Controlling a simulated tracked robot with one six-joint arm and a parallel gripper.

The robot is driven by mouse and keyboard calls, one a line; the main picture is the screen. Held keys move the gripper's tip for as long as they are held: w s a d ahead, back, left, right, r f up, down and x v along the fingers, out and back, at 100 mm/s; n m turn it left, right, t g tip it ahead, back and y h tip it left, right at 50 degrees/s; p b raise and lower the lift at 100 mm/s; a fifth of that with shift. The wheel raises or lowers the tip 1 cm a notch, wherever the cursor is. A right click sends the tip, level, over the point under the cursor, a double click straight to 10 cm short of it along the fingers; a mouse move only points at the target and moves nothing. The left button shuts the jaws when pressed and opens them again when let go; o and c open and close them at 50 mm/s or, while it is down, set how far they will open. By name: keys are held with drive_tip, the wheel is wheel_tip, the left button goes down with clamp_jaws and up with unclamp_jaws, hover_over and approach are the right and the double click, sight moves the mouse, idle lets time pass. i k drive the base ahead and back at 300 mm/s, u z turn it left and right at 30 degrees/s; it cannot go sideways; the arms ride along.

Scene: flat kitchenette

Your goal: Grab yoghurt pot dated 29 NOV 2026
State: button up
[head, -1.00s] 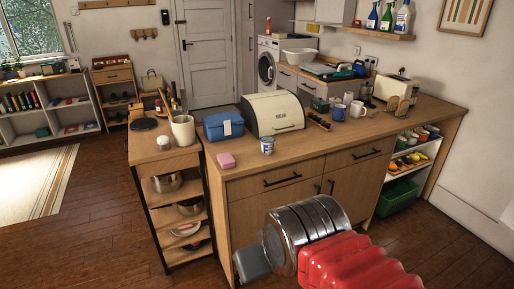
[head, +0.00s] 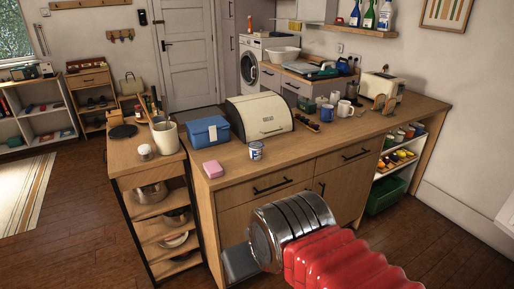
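A small white pot with a blue label (head: 256,150) stands upright near the front edge of the wooden counter (head: 330,139). It may be a yoghurt pot, but no date can be read at this size. Another small whitish pot or jar (head: 145,152) stands on the narrow trolley at left; its label cannot be read. My gripper (head: 240,263) shows as a grey block at the end of my red and chrome arm, low in front of the counter's drawers and apart from both pots. Its fingers cannot be made out.
A pink block (head: 213,169), a blue box (head: 208,131) and a cream bread bin (head: 260,116) are near the blue-labelled pot. Mugs (head: 344,108) and a toaster (head: 377,85) stand further right. The trolley (head: 146,181) adjoins the counter's left end. Floor at lower left is clear.

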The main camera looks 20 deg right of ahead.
sight(255, 147)
drive_tip(key=i, duration=1.45)
drive_tip(key=u, duration=0.05)
